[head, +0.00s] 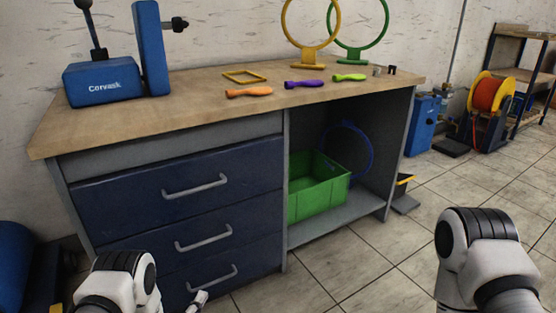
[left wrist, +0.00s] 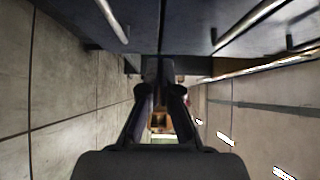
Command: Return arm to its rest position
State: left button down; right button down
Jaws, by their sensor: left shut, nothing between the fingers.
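My left gripper shows in the left wrist view (left wrist: 161,88) with its two dark fingers shut and nothing between them. It is low in front of the drawer fronts, above the floor, and apart from the table's contents. In the head view only a small pale part of it (head: 198,301) shows at the bottom edge, beside my left arm link. My right arm shows at the bottom right of the head view, but its gripper is out of frame.
A workbench (head: 180,128) with blue drawers (head: 120,195) stands ahead. On it are a blue machine (head: 105,84), several coloured tools and two ring stands. A green crate (head: 318,190) sits on its lower shelf. Drawer handles (head: 196,187) stick out near my left arm.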

pick_arm(q)
notch_tip(320, 180, up, 7)
jog(key=d+p, duration=0.2)
jog(key=p, duration=0.1)
jog(key=s+a+f+n+g+y+p, duration=0.1)
jog(key=s+f+n+g+y, duration=0.15)
jog(key=s+n+g, duration=1.1)
jog(key=s+a+f+n+g+y+p, duration=0.1)
jog(key=s+f+n+g, duration=0.4)
jog(key=s, duration=1.6)
notch_tip(320, 180, up, 40)
jog(key=n+p, duration=0.2)
jog(key=p, duration=3.6)
jog(key=shift+w+d+t, duration=0.15)
jog(key=shift+d+t, duration=0.1)
jog(key=shift+t, duration=0.1)
